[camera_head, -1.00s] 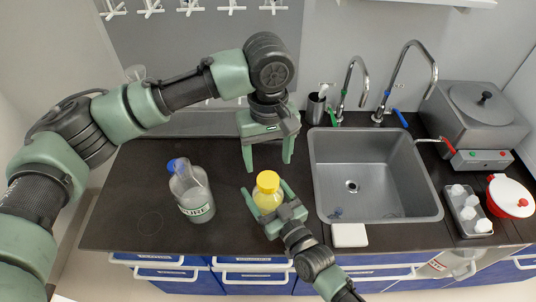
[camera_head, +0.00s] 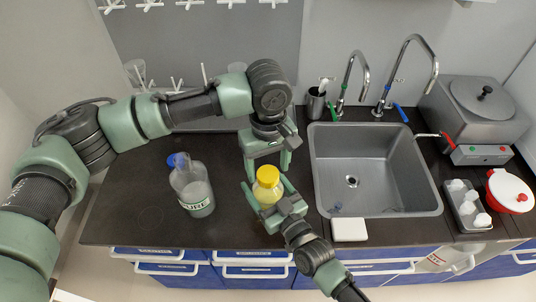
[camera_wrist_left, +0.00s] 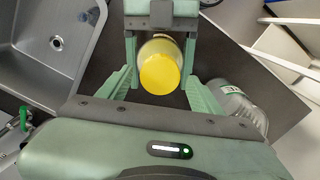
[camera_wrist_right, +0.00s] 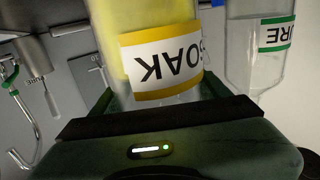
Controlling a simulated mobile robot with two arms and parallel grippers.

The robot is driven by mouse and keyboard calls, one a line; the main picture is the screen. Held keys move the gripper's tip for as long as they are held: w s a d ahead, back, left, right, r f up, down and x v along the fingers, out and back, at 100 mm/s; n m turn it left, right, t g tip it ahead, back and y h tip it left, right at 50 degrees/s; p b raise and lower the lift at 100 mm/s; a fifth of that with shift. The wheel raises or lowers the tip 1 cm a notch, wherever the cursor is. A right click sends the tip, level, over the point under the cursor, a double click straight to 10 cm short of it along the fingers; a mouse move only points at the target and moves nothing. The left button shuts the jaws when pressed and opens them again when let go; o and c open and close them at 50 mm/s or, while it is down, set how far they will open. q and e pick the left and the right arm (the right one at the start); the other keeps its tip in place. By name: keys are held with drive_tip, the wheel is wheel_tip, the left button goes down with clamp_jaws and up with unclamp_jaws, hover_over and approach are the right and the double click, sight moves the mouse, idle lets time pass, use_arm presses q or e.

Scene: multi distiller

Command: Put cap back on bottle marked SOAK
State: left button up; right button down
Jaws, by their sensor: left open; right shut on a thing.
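The bottle marked SOAK (camera_wrist_right: 160,65) has a white label with a yellow band and a yellow cap (camera_head: 267,176) on top. It stands upright in the head view. My right gripper (camera_head: 268,196) is shut on the bottle's body from the front. My left gripper (camera_head: 267,164) is open, just behind and above the cap, pointing down. In the left wrist view, the cap (camera_wrist_left: 160,68) appears between and beyond the left fingers, with no clear contact. How firmly the cap sits on the neck is hidden.
A clear bottle with a blue cap and a green-banded label (camera_head: 193,187) stands left of the SOAK bottle. The sink (camera_head: 321,180) is to the right, with a white pad (camera_head: 349,230) in front of it. The dark counter (camera_head: 130,200) is free at far left.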

use_arm(q)
drive_tip(key=shift+f, duration=1.05)
